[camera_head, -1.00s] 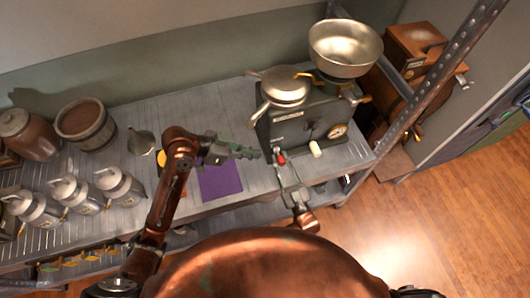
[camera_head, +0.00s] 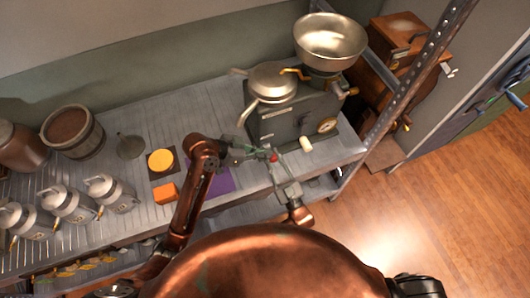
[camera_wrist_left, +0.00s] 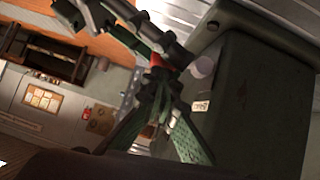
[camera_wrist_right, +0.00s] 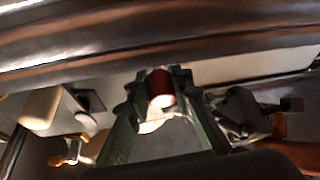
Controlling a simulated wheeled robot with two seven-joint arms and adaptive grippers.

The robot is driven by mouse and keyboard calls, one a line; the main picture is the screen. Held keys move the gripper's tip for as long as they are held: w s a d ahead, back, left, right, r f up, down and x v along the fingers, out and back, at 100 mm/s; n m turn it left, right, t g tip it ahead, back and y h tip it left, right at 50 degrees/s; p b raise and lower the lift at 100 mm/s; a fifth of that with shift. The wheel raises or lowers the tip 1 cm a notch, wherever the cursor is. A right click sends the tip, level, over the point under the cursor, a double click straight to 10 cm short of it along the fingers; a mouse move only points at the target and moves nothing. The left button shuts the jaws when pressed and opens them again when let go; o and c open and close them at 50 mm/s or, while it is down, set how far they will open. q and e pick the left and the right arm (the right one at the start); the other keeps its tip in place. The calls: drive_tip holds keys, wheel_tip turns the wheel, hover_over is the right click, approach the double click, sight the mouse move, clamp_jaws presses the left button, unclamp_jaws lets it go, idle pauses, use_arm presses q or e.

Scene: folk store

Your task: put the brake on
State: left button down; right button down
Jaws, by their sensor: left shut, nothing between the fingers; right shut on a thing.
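A dark green-grey machine (camera_head: 295,118) with a round brass dial (camera_head: 327,125) and a white knob (camera_head: 306,144) stands at the right end of the counter. A small red handle (camera_head: 274,158) shows at its front; I take it for the brake handle. My right gripper (camera_head: 276,164) is shut on the red handle, which shows between its fingers in the right wrist view (camera_wrist_right: 160,82). My left gripper (camera_head: 258,152) is shut and empty, close beside the right gripper and the machine front. In the left wrist view its fingertips (camera_wrist_left: 160,80) are just below the red part (camera_wrist_left: 156,60).
A metal bowl (camera_head: 330,44) tops the machine, with spouts and a crank nearby. Several metal cans (camera_head: 108,193), a barrel (camera_head: 72,130), an orange block (camera_head: 165,192) and a purple cloth (camera_head: 222,182) are on the counter. A metal post (camera_head: 420,75) rises at right.

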use_arm(q)
drive_tip(key=shift+s+f, duration=0.15)
drive_tip(key=shift+f, duration=0.5)
use_arm(e)
drive_tip(key=shift+f, duration=0.1)
drive_tip(key=c, duration=1.9)
unclamp_jaws()
drive_tip(key=shift+o, duration=1.1)
